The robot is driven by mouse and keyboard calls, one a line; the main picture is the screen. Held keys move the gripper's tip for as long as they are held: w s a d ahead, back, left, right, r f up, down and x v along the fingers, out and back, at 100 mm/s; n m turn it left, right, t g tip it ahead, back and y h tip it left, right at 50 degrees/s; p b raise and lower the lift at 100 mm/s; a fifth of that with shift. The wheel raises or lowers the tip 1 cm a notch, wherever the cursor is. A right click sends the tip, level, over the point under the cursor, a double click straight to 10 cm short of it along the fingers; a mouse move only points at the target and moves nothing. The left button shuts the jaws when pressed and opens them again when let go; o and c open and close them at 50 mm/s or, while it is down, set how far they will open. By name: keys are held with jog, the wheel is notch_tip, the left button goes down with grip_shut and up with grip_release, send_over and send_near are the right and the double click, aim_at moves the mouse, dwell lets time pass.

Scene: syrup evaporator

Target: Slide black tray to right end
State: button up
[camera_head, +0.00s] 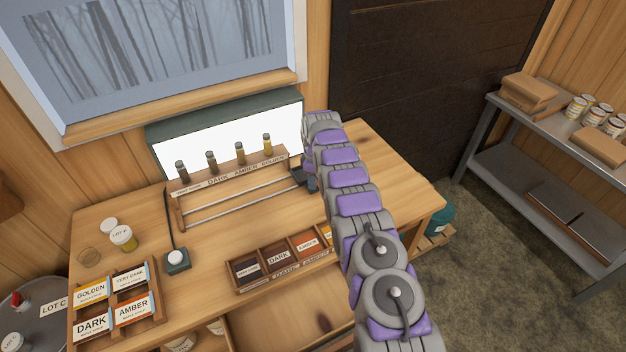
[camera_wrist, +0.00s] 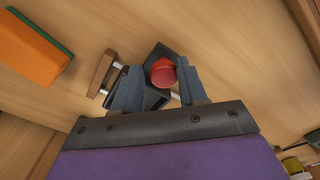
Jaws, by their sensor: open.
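The black tray (camera_wrist: 156,101) shows in the wrist view on the pale rails (camera_wrist: 176,96), with a round red knob (camera_wrist: 163,72) on top. In the head view, the tray (camera_head: 299,176) is at the right part of the rails (camera_head: 240,207), partly hidden by my arm. My gripper (camera_wrist: 158,88) is open, its two fingers on either side of the tray and knob; contact cannot be told. In the head view my gripper (camera_head: 311,184) is beside the tray. A wooden end block (camera_wrist: 102,72) stands just beyond the left finger in the wrist view.
A labelled wooden rack (camera_head: 235,168) with several syrup vials stands behind the rails, before a lit panel (camera_head: 225,135). Bare table lies between the rails and sample box.

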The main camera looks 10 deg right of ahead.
jog(key=shift+o, duration=0.7)
jog(key=shift+w+d, duration=0.1)
jog(key=shift+d, duration=0.2)
jog(key=shift+o, duration=1.2)
jog(key=shift+a, duration=0.2)
jog(key=shift+a+r, duration=0.1)
jog(key=shift+a, duration=0.25)
notch_tip(320, 180, up, 17)
jog(key=p, duration=0.7)
jog(key=shift+w, duration=0.15)
jog(key=shift+d, duration=0.1)
jog(key=shift+r, duration=0.2)
